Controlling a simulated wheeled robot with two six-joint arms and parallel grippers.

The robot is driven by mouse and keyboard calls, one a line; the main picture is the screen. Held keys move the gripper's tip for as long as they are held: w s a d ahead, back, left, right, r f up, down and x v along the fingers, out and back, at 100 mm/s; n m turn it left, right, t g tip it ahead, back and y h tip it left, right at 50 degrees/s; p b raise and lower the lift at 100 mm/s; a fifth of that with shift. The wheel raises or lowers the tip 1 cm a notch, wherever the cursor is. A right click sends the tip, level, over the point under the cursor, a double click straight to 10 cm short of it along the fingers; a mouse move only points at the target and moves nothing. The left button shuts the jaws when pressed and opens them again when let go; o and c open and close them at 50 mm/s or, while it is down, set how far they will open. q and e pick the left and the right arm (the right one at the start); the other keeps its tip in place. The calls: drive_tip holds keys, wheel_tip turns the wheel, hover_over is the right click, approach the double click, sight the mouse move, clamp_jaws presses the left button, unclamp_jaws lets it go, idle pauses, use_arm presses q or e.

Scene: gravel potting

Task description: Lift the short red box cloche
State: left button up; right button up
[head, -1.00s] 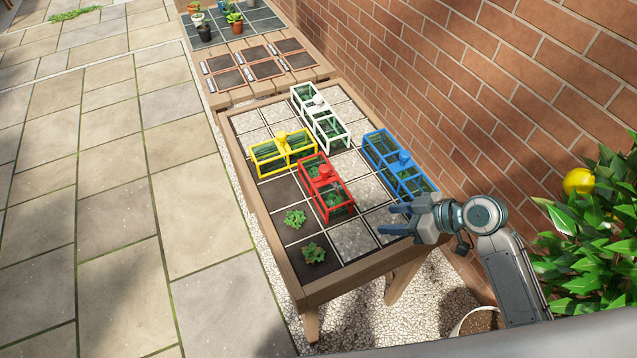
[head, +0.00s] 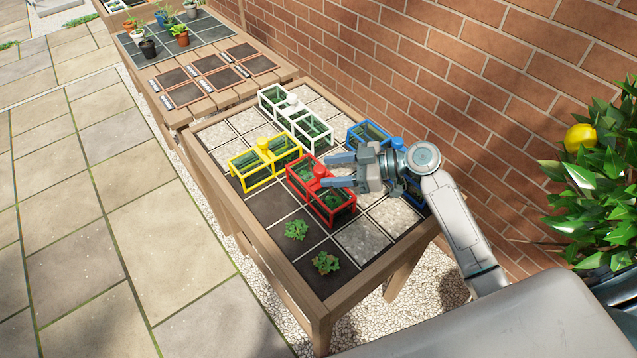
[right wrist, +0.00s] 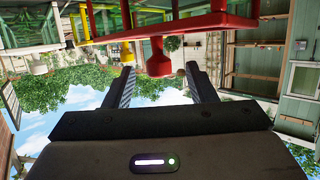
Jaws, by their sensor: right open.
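The short red box cloche (head: 312,191) is an open red frame with glassy sides and a round red knob on top. It stands on the tiled planting table (head: 247,214), over a green plant. My right gripper (head: 326,171) is open and level with the knob, its two fingers pointing left in the head view. In the right wrist view the red knob (right wrist: 158,62) hangs upside down between the fingertips. No grip on it shows. My left gripper is out of view.
A yellow cloche (head: 263,143) and a white cloche (head: 292,98) stand close behind. A blue cloche (head: 367,127) is partly hidden behind my right arm. Two uncovered succulents (head: 296,229) sit near the front. A brick wall borders the table's right side.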

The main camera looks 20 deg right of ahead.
sight(322, 168)
drive_tip(key=p+x, duration=0.1)
drive_tip(key=x, duration=0.2)
drive_tip(key=shift+w, duration=0.1)
drive_tip(key=shift+w+a+f, duration=0.1)
drive_tip(key=shift+a+f, duration=0.05)
drive_tip(key=shift+a, duration=0.1)
drive_tip(key=c, duration=1)
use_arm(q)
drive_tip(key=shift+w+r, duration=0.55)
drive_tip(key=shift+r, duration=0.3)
use_arm(e)
clamp_jaws()
